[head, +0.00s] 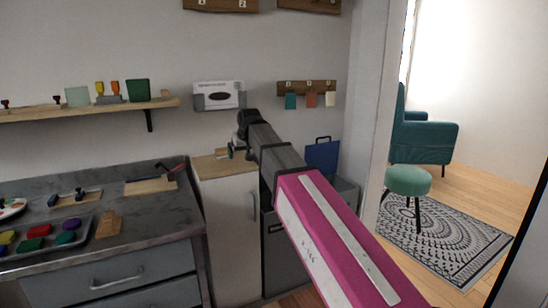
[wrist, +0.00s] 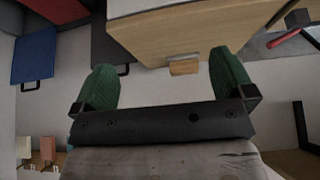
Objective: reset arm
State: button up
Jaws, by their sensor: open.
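My arm, pink and dark grey, reaches out from the lower right in the head view. My gripper (head: 233,150) is at its far end, in front of the wall and above the wooden top of a white cabinet. In the wrist view my gripper (wrist: 165,85) shows two green fingers spread wide apart, with nothing between them. Behind the fingers are the plain wall and a small wooden block (wrist: 184,67) beside the cabinet top. The gripper looks small and partly hidden by the arm in the head view.
A grey counter (head: 150,215) with a tray (head: 88,246) of coloured pieces stands at left. The white cabinet (head: 225,215) is under my gripper. A shelf (head: 60,112), a tissue box (head: 218,94) and a hook rack (head: 305,87) are on the wall. A green stool (head: 408,180) stands beyond the doorway.

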jog(key=s+d+f+m+g+h, duration=0.1)
jog(key=s+d+f, duration=0.3)
jog(key=d+f, duration=0.5)
jog(key=s+d+f+m+g, duration=0.1)
jog(key=s+d+f, duration=0.4)
jog(key=f, duration=0.5)
jog(key=s+d+f+m+g+h, duration=0.1)
jog(key=s+d+f, duration=0.2)
jog(key=d+f, duration=0.65)
jog(key=s+d+f+m+g, duration=0.1)
jog(key=s+d+f+g, duration=0.1)
jog(key=s+d+f, duration=0.5)
jog(key=s+f, duration=0.2)
jog(key=s, duration=0.1)
jog(key=shift+s+d+f+m, duration=0.2)
jog(key=shift+f+m, duration=0.15)
jog(key=shift+m, duration=0.05)
